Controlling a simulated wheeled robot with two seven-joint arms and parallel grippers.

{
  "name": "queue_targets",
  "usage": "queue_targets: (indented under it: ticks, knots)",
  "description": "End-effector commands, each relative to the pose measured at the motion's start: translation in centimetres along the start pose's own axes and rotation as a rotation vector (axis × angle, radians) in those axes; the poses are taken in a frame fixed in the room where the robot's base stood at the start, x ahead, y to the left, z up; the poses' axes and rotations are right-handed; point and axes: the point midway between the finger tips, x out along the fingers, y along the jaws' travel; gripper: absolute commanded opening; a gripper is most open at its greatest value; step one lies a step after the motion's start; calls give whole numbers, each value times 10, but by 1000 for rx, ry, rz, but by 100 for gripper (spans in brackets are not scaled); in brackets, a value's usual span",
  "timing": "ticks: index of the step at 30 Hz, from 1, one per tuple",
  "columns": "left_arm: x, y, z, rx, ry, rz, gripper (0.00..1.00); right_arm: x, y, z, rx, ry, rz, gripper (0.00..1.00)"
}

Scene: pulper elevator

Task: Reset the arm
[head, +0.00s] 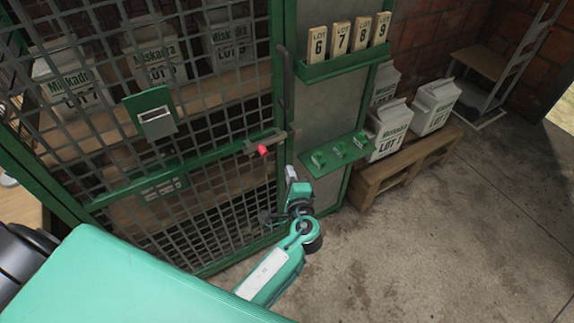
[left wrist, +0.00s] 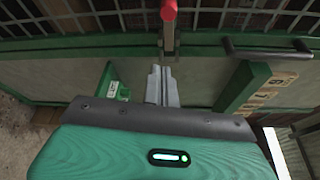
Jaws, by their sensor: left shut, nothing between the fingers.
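My left gripper (head: 290,172) is shut and empty in the head view, in front of the green-framed mesh door (head: 190,165). Its fingers point up, a little below and right of the latch (head: 268,143) with its red knob (head: 263,150). In the left wrist view the closed fingers (left wrist: 161,72) point toward the latch, with the red knob (left wrist: 169,10) beyond them. I cannot tell from these frames whether the fingertips touch the latch. My right gripper is not in view.
Behind the mesh stand several white Miskadra bags (head: 155,55) on shelves. Lot tags 6 to 9 sit in a green rack (head: 342,64); a green hook shelf (head: 336,155) is below. More bags (head: 435,105) stand on a wooden pallet (head: 405,165). The concrete floor (head: 450,250) at right is clear.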

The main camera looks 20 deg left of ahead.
Motion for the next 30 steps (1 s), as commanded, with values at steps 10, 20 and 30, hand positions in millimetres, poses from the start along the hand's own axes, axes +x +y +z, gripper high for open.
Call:
queue_targets:
  ticks: [10, 20, 30]
  knots:
    - [-13, 0, 0, 1, -1, -1, 0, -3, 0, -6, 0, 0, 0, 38]
    - [-13, 0, 0, 1, 0, -1, 0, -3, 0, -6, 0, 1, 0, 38]
    - [-20, 104, -20, -21, 131, 231, 0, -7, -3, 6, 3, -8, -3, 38]
